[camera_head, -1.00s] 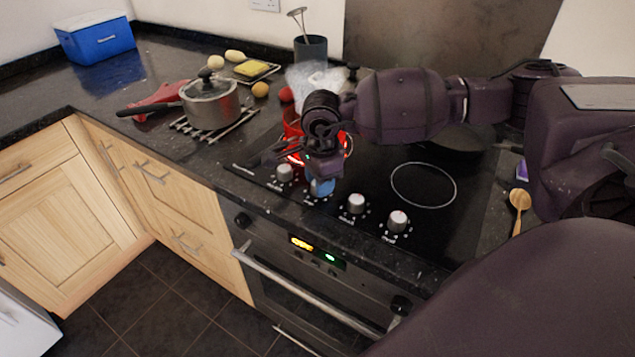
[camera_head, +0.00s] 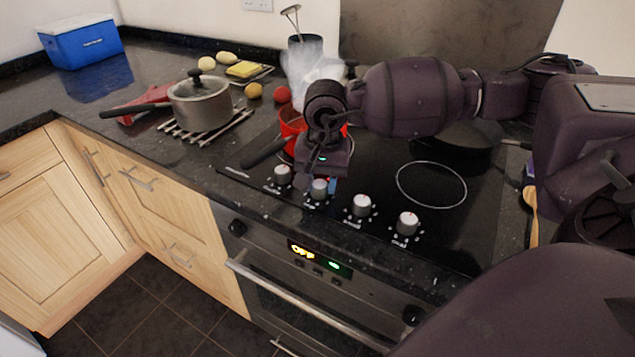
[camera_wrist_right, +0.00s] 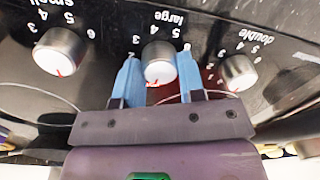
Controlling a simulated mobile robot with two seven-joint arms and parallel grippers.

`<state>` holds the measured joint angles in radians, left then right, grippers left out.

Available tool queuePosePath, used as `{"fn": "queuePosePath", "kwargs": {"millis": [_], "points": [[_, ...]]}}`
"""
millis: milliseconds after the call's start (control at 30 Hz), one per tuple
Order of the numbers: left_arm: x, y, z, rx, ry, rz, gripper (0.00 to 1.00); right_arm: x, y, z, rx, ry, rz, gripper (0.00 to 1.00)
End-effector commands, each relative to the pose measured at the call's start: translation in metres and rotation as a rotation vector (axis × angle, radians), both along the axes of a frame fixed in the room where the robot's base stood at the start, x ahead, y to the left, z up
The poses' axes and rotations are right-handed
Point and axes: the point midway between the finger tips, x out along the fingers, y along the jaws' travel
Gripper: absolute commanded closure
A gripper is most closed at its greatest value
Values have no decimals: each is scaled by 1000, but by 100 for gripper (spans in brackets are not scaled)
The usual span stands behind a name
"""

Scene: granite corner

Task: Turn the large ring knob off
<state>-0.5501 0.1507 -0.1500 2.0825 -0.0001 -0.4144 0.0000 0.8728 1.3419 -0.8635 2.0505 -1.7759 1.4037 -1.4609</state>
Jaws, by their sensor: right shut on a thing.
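The large ring knob (camera_head: 319,188) is a silver knob, second from the left in the row along the hob's front edge. In the right wrist view the knob (camera_wrist_right: 159,63) sits below the word "large", with a red mark at its lower edge. My right gripper (camera_head: 322,178) is over the knob, its blue fingers (camera_wrist_right: 159,78) on either side of it, shut on it. In the head view the gripper hides part of the ring behind, where a red pot (camera_head: 290,121) stands and steams. My left gripper is not in view.
Neighbouring knobs (camera_head: 282,174) and (camera_head: 361,205) stand close on both sides. A dark pan (camera_head: 462,140) is at the back right. A steel pot (camera_head: 200,104) stands on a rack at left. A wooden spoon (camera_head: 532,212) lies at right.

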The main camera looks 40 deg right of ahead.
Motion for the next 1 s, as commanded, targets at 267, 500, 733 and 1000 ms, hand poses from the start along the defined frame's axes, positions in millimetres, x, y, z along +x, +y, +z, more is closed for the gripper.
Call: {"fn": "queuePosePath", "kwargs": {"millis": [267, 500, 733, 1000], "points": [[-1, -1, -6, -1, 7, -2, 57, 1, 0, -1, 0, 0, 150, 87], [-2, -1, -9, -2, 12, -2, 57, 1, 0, 0, 0, -1, 208, 87], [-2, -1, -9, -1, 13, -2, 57, 1, 0, 1, 0, -2, 220, 87], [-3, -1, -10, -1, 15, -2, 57, 1, 0, 1, 0, -3, 220, 59]]}}
